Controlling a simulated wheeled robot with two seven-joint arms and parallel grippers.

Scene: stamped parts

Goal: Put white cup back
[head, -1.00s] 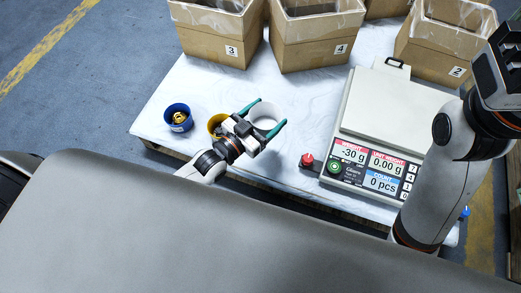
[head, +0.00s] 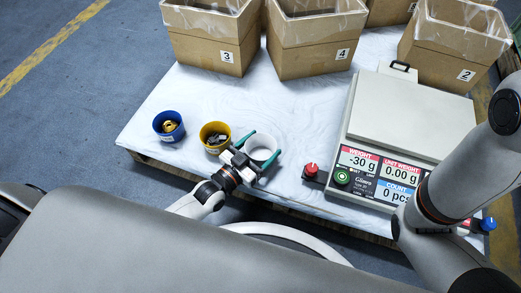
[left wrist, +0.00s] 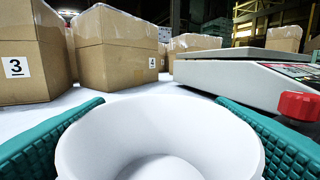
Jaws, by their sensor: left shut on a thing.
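The white cup (head: 261,146) stands on the white table between the yellow cup and the scale. It looks upright and empty, and it also fills the lower part of the left wrist view (left wrist: 160,135). My left gripper (head: 260,152) is shut on the cup, with one teal finger on each side of its wall. Whether the cup's base touches the table is hard to tell. My right gripper is out of the frame; only part of my right arm shows at the right.
A yellow cup (head: 206,130) with dark parts and a blue cup (head: 157,124) with brass parts stand to the left. Cardboard boxes (head: 212,50) line the back. The table's front edge is close.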

